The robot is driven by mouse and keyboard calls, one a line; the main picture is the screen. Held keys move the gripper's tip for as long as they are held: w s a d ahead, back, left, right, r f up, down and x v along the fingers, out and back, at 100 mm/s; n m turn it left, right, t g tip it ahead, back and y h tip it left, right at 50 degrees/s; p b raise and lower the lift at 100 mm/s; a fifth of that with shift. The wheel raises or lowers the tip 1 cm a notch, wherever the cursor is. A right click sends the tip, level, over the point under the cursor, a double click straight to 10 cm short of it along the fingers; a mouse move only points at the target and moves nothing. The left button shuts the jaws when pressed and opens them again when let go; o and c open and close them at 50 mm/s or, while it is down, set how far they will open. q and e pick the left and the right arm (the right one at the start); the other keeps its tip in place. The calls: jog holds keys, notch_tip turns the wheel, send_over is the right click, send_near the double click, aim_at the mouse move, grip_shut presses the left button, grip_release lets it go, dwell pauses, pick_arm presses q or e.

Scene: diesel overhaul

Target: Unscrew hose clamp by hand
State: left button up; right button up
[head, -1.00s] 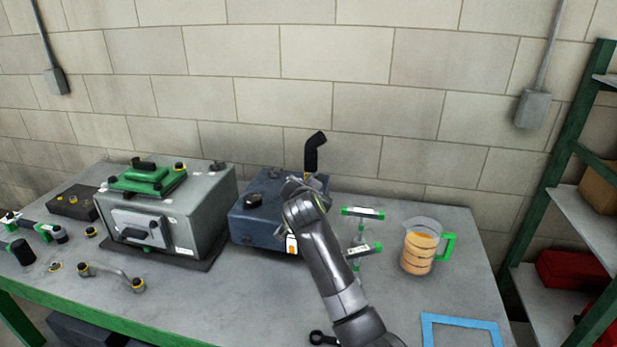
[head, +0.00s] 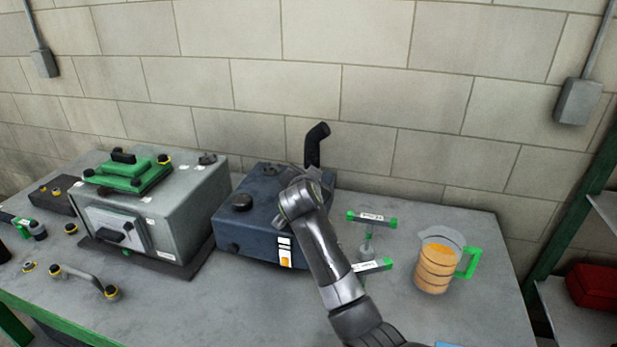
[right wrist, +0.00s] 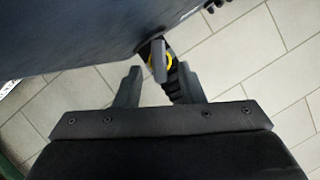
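My right gripper (right wrist: 159,70) is open, with one finger on each side of the clamp's tab. I cannot tell whether either finger touches it. In the head view a black bent hose (head: 314,148) rises behind the dark blue tank (head: 262,215). My right arm reaches up to the tank's right end, and its wrist hides the clamp there. My left gripper is out of view.
A clear jug (head: 436,262) of orange liquid with a green handle stands right of my arm. Green-ended parts (head: 371,219) lie between them. A grey box (head: 160,215) with a green top stands left of the tank. The bench front is partly clear.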

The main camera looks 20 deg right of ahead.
jog(key=shift+s+a+r, duration=0.1)
jog(key=shift+s, duration=0.05)
jog(key=shift+c, duration=1.9)
grip_shut()
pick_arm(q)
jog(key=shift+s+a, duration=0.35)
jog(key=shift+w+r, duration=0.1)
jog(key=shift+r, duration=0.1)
pick_arm(e)
jog(key=shift+r+n+p, duration=0.1)
jog(key=shift+n+p, duration=0.25)
jog(key=shift+n, duration=0.05)
jog(key=shift+w+a+r+n+g+h+p, duration=0.15)
jog(key=shift+w+n+g+h+p, duration=0.1)
jog(key=shift+n+g+h+p, duration=0.35)
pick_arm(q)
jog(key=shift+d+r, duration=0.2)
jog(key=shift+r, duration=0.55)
pick_arm(e)
jog(key=shift+w+a+n+g+h, duration=0.15)
jog(key=shift+n+h, duration=0.2)
jog(key=shift+n, duration=0.35)
jog(key=shift+w+a+n+g+h, duration=0.15)
jog(key=shift+n+h, duration=0.2)
jog(key=shift+n, duration=0.35)
jog(key=shift+s, duration=0.1)
